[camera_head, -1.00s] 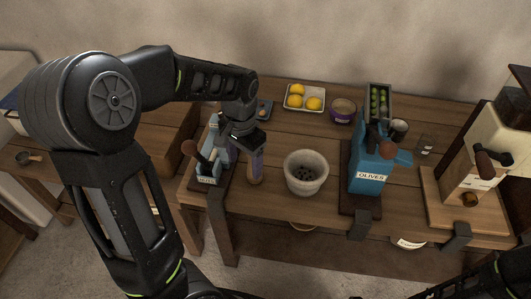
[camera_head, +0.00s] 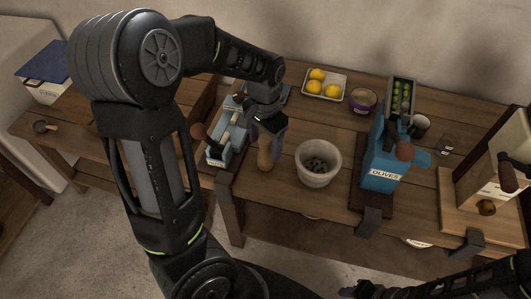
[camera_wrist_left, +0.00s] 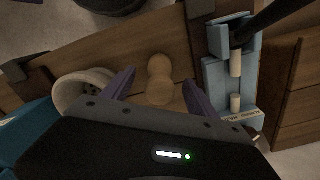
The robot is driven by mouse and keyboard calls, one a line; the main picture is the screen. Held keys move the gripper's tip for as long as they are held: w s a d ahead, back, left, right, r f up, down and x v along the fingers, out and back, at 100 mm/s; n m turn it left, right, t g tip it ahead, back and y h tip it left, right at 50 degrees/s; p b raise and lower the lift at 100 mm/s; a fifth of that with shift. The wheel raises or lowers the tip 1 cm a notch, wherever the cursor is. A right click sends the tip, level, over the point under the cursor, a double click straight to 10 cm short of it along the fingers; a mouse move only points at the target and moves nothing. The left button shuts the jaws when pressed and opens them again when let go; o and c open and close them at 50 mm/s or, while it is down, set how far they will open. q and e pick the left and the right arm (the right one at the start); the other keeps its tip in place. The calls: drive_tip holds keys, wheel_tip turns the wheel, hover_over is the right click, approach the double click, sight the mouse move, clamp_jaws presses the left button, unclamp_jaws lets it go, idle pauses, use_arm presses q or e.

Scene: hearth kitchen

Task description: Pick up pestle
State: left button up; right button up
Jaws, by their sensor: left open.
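The pestle (camera_head: 265,155) is a light wooden piece with a rounded end, standing on the table just left of the mortar. It also shows in the left wrist view (camera_wrist_left: 160,82), between the fingers. My left gripper (camera_head: 272,138) is above and around it, pointing down; its two dark purple fingers are open on either side of the pestle (camera_wrist_left: 160,92). I cannot tell whether a finger touches it. The pale stone mortar (camera_head: 318,165) holds several dark bits.
A blue press (camera_head: 222,150) stands close to the left of the pestle. A blue olive machine (camera_head: 380,160) is right of the mortar. A tray of lemons (camera_head: 325,85) and a purple bowl (camera_head: 362,101) sit behind. A wooden-based grinder (camera_head: 490,180) is at far right.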

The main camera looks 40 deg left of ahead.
sight(265, 154)
use_arm(q)
drive_tip(key=shift+f+p, duration=0.45)
drive_tip(key=shift+f, duration=2.15)
clamp_jaws()
